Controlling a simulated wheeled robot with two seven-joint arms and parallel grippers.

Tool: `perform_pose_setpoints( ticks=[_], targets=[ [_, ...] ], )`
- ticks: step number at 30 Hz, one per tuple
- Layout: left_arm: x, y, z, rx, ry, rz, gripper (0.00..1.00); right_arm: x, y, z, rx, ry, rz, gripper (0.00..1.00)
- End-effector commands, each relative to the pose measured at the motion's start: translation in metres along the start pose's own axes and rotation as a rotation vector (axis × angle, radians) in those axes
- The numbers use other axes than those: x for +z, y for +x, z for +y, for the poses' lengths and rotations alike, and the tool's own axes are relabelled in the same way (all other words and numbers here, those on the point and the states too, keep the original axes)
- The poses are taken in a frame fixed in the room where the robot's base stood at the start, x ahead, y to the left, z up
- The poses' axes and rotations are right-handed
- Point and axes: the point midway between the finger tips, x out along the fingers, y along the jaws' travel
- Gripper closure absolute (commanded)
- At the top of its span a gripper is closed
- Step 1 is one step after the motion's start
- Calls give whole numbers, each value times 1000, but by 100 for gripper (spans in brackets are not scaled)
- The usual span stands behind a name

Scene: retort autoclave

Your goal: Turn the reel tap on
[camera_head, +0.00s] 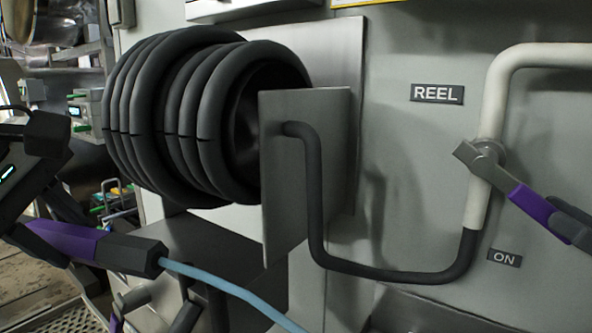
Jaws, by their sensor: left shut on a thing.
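The reel tap (485,155) sits on the pipe at the right, below the REEL sign (437,93). Its grey body carries a lever with a purple part (532,204) slanting down to the right. The ON plate (504,257) is below it. At the right edge a dark shape (572,225) meets the lever's outer end; I cannot tell whether it is my right gripper's fingers. My left gripper (36,238) is at the left edge, well away from the tap, shut on a purple and dark hose handle (115,252). A light-blue hose (228,288) runs from its tip.
The hose reel with black coils (165,115) and its metal side plate (290,170) stick out from the wall between my left gripper and the tap. A dark curved pipe (385,270) joins the reel to the pale pipe (493,95). Grey fittings (133,299) are at lower left.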

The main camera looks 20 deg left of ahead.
Motion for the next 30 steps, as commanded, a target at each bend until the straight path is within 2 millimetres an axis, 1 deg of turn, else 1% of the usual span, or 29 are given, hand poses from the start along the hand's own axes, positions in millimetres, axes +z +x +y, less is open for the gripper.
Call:
perform_pose_setpoints(
  ticks=[1,6,10,16,17,18,20,21,26,30],
  targets=[
    [0,-5,3,2,-1,-1,100,3,10,0,2,-1,0,64],
    [0,-10,6,2,-1,-1,100,1,27,0,0,0,1,64],
    [0,-10,6,2,-1,-1,100,0,32,0,-2,-1,1,64],
    [0,-10,6,2,-1,-1,100,0,32,0,-2,-1,1,64],
    [0,-10,6,2,-1,-1,100,0,32,0,-2,-1,2,66],
    [0,-10,6,2,-1,-1,100,0,32,0,-2,-1,2,78],
    [0,-10,6,2,-1,-1,100,0,32,0,-2,-1,2,94],
    [0,-10,6,2,-1,-1,100,0,32,0,-2,-1,2,100],
    [0,-8,5,2,-1,0,100,-2,31,0,-2,0,-6,100],
    [0,11,-6,2,-1,-1,100,-15,31,0,1,3,-91,100]
  ],
)
